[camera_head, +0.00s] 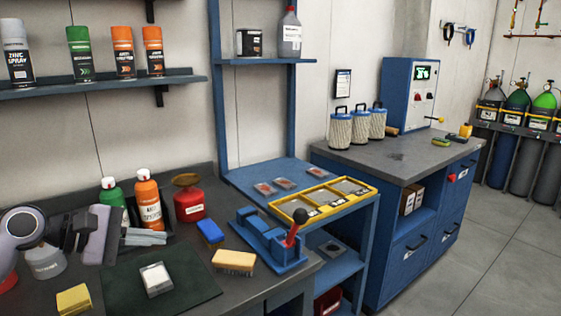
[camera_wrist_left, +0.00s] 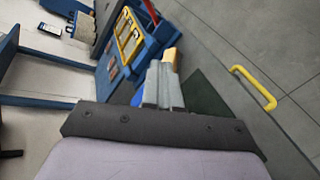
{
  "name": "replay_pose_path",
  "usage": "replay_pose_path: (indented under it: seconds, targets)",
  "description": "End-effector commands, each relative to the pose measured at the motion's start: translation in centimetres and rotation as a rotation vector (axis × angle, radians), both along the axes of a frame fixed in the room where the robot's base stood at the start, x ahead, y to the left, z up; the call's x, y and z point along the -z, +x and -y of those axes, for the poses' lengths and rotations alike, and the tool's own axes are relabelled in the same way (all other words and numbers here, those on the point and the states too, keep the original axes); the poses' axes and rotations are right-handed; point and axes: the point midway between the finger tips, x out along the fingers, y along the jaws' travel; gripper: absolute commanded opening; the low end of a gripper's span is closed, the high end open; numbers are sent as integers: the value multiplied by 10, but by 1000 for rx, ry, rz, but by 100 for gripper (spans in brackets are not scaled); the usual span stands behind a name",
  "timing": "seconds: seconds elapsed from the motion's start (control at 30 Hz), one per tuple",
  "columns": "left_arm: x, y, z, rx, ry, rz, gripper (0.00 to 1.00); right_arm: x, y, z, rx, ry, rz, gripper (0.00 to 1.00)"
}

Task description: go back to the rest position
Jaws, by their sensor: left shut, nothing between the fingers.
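My left gripper (camera_head: 163,238) reaches in from the left in the head view, above the dark workbench. Its pale grey fingers are together with nothing between them. They also show in the left wrist view (camera_wrist_left: 166,62), pointing away over the bench area. Below and to the right of them in the head view is a dark mat (camera_head: 195,285) with a small white-topped block (camera_head: 156,279) on it. My right gripper is in neither view.
The floor (camera_head: 470,260) at right is clear.

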Motion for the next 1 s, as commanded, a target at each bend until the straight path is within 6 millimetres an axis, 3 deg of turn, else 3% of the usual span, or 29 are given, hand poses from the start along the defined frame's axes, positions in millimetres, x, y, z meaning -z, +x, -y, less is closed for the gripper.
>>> replay_pose_path:
  seconds: [0.03, 0.1, 0.27, 0.47, 0.67, 0.7, 0.9, 1.0]
  targets:
    - [14, -7, 23, -13, -174, -99, 0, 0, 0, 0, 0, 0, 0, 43]
    - [25, -16, 47, -47, -416, -243, 0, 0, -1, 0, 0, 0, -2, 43]
    - [48, -32, 77, -160, -968, -626, 0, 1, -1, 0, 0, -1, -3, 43]
    - [96, -49, 78, -366, -1655, -1160, 0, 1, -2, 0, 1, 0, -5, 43]
    - [180, -83, 62, -648, -2364, -1674, 0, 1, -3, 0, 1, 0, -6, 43]
    - [200, -95, 59, 708, 2496, 1755, 0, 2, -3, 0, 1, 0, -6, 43]
    - [292, -169, 58, 607, 1882, 1193, 0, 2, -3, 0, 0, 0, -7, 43]
    - [321, -204, 62, 560, 1681, 987, 0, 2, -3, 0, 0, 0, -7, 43]
